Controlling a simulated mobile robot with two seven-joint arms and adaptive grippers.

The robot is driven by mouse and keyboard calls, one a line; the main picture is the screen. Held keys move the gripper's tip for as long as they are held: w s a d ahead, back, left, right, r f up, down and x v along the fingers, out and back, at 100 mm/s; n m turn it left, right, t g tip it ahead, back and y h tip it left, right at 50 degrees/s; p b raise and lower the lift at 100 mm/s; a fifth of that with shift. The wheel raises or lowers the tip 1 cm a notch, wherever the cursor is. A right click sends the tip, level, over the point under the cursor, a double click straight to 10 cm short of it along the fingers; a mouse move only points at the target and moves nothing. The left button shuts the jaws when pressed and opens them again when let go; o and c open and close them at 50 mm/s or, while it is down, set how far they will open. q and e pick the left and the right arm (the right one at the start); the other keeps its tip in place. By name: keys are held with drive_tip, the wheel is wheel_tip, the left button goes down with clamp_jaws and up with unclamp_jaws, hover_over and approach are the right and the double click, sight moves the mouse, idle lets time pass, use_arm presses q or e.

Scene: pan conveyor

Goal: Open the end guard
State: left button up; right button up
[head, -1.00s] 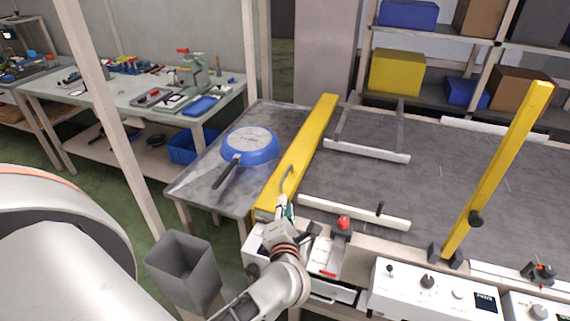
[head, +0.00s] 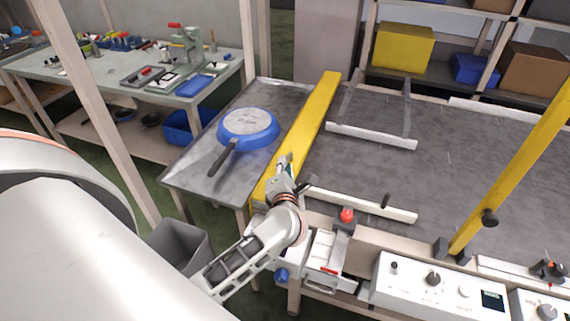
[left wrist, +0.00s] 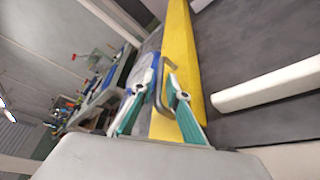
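The end guard (head: 312,124) is a long yellow bar lying down across the left end of the grey conveyor. It also fills the upper middle of the left wrist view (left wrist: 181,50). Its grey metal handle (left wrist: 161,88) stands up from its near part. My left gripper (head: 285,164) is at this handle, over the near part of the bar. In the left wrist view its two teal-padded fingers (left wrist: 162,98) are apart, with the handle between them. I cannot tell whether either finger touches it. My right gripper is in neither current view.
A blue pan (head: 248,125) lies on the end table left of the guard. A second yellow bar (head: 517,172) stands slanted upward at right. A control box (head: 430,283) and a red button (head: 347,215) line the near edge. A grey bin (head: 180,245) stands below.

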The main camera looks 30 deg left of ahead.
use_arm(q)
drive_tip(key=shift+w+a+f, duration=0.1)
drive_tip(key=shift+w+a, duration=0.15)
drive_tip(key=shift+w, duration=0.15)
use_arm(e)
drive_tip(key=shift+w+r, duration=0.2)
drive_tip(key=shift+r, duration=0.05)
use_arm(q)
drive_tip(key=shift+c, duration=0.5)
clamp_jaws()
drive_tip(key=shift+w, duration=0.1)
use_arm(e)
drive_tip(key=shift+s+a, duration=0.1)
